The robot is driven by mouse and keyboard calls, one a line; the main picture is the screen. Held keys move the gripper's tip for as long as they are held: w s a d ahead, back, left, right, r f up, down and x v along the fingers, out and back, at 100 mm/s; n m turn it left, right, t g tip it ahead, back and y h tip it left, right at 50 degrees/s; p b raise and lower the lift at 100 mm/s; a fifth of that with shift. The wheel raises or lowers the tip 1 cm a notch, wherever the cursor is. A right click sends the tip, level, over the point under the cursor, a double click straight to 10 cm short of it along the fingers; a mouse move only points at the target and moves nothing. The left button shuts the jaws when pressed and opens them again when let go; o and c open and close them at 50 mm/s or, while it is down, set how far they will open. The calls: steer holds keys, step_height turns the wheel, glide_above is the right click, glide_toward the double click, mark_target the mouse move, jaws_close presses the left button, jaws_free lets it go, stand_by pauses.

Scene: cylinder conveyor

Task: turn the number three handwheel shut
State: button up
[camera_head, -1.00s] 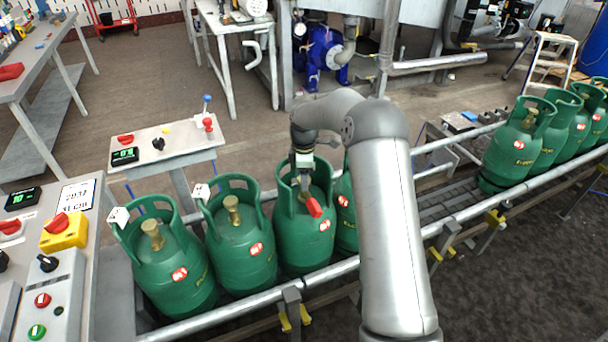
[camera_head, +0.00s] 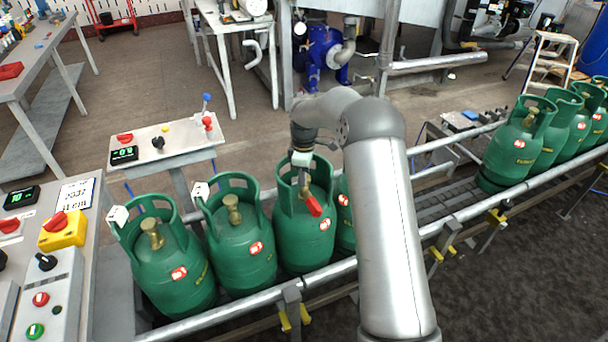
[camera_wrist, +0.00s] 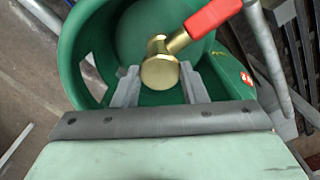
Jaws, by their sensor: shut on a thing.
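The third green cylinder from the left (camera_head: 304,245) stands upright on the conveyor, partly beside my arm. My gripper (camera_head: 303,181) reaches down inside its collar from above. In the wrist view, my gripper (camera_wrist: 158,84) has a finger on each side of the round brass valve top (camera_wrist: 160,72) and is shut on it. A red-sleeved part (camera_wrist: 212,17) sticks out from the brass valve toward the upper right; this red part also shows in the head view (camera_head: 313,206). The valve body below the brass top is mostly hidden.
Two green cylinders (camera_head: 170,270) (camera_head: 240,252) stand to the left, and another (camera_head: 345,215) is partly behind my arm. Several more (camera_head: 515,150) stand at the far right. Metal rails (camera_head: 460,222) flank the conveyor. A control panel (camera_head: 62,270) is at the left.

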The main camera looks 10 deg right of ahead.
steer(key=m+b, duration=0.1)
steer(key=m, duration=1.3)
stand_by(0.7)
steer(key=o, duration=1)
steer(key=shift+c, duration=0.2)
steer(key=shift+r, duration=0.1)
step_height(320, 180, up, 17)
steer(key=shift+r, duration=0.15)
